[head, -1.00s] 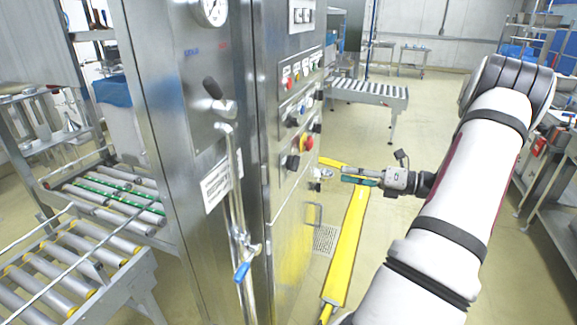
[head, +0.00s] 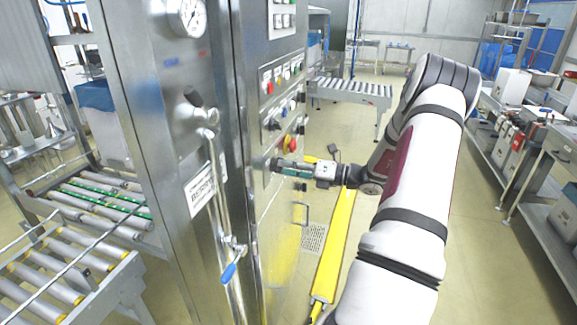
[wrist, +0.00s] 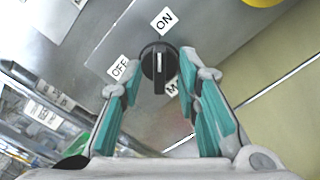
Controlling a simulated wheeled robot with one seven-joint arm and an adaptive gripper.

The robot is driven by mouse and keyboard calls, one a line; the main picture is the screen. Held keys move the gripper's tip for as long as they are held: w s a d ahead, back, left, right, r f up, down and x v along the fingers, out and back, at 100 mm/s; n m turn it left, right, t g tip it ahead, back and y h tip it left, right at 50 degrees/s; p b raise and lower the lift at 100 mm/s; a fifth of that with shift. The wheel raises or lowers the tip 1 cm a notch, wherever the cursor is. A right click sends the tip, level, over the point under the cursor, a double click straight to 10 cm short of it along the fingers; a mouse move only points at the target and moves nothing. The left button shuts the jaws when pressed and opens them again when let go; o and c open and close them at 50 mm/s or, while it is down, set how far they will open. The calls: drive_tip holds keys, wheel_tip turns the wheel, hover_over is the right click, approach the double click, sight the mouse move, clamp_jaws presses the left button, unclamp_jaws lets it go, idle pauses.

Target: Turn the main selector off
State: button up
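The main selector is a black rotary knob (wrist: 158,62) on a steel panel in the wrist view. An ON label (wrist: 164,18) lies above it, an OFF label (wrist: 119,68) to its left, and a partly covered label starting with M at its lower right. Its grip bar lies roughly along the line toward ON; which end is the pointer I cannot tell. My gripper (wrist: 160,84) is open, its teal fingers on either side of the knob; contact is unclear.
A red button (head: 290,143) sits just above my gripper, with more knobs and coloured buttons higher on the cabinet (head: 255,200). A pipe with a blue-handled valve (head: 228,272) runs down the left face. Roller conveyors stand at left and behind.

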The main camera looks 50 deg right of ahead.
drive_tip(key=shift+w+a, duration=0.15)
drive_tip(key=shift+w, duration=0.1)
clamp_jaws()
